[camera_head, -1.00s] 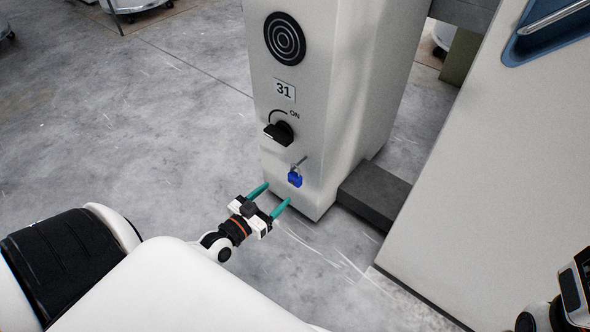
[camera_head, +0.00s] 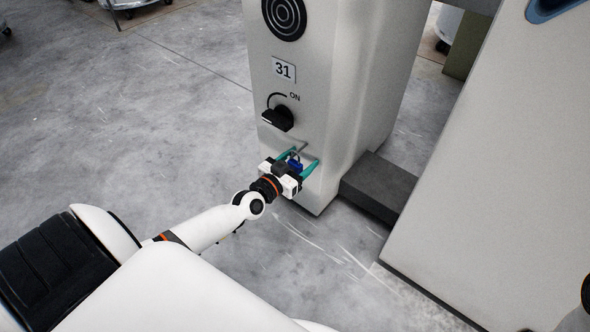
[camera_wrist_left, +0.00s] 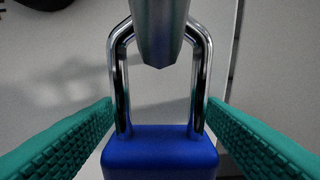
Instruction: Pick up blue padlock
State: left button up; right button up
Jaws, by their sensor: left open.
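The blue padlock (camera_head: 295,164) hangs on the front of the pale machine post (camera_head: 330,95), below the black rotary switch. In the left wrist view the padlock body (camera_wrist_left: 160,155) fills the lower middle, and its steel shackle hangs on a metal peg (camera_wrist_left: 158,30). My left gripper (camera_head: 300,160) is open, with one teal finger on each side of the padlock. In the wrist view the fingertips stand beside the top of the body and the lower shackle; I cannot tell whether they touch. The gripper partly hides the padlock in the head view.
The black rotary switch (camera_head: 278,118), marked ON, sits above the padlock, with a "31" label (camera_head: 284,70) higher up. A dark grey block (camera_head: 378,187) joins the post to a large pale panel (camera_head: 490,170) at right.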

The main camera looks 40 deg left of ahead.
pick_arm(q)
jog(key=c, duration=1.1)
jog(key=shift+r, duration=0.2)
